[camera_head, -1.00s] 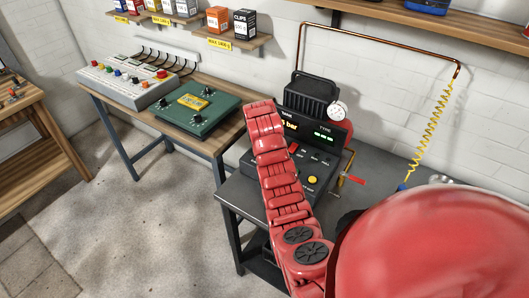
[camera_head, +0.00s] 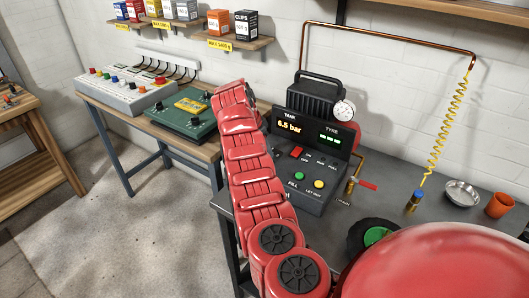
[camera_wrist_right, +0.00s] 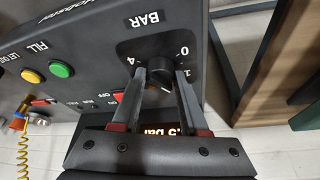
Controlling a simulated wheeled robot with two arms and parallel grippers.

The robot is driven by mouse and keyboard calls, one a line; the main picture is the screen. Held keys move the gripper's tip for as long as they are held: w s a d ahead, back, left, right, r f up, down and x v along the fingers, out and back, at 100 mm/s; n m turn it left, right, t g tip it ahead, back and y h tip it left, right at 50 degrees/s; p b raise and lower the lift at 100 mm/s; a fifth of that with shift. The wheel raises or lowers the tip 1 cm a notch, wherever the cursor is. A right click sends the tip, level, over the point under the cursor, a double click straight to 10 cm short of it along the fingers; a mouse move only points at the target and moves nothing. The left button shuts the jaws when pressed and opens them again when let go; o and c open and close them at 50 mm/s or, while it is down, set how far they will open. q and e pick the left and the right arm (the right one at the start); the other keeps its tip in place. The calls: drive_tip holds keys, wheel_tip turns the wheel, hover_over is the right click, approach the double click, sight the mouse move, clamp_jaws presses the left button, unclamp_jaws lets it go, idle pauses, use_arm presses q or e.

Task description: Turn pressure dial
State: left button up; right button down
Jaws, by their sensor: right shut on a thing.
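The pressure dial (camera_wrist_right: 160,71) is a small black knob on the dark panel under the word BAR, with the numerals 0, 1 and 4 around it in the right wrist view. My right gripper (camera_wrist_right: 161,78) is shut on the dial, one finger on each side. The compressor unit (camera_head: 311,110) stands on the grey bench in the head view, and its tank display (camera_head: 290,126) reads 6.5 bar. My red arm hides the dial and the right gripper in the head view. My left gripper is not in view.
A green button (camera_head: 299,176) and yellow button (camera_head: 319,184) sit on the panel. A red-handled valve (camera_head: 366,185), metal bowl (camera_head: 461,193) and orange cup (camera_head: 499,205) are to the right. A green case (camera_head: 184,124) is on the wooden bench at left.

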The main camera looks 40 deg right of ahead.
drive_tip(key=shift+m, duration=0.3)
idle(0.4)
drive_tip(key=shift+c, duration=2.2)
unclamp_jaws()
drive_tip(key=p+v, duration=0.1)
drive_tip(key=v, duration=1.6)
drive_tip(key=shift+w+r, duration=0.2)
drive_tip(key=shift+r, duration=0.05)
drive_tip(key=shift+f, duration=0.1)
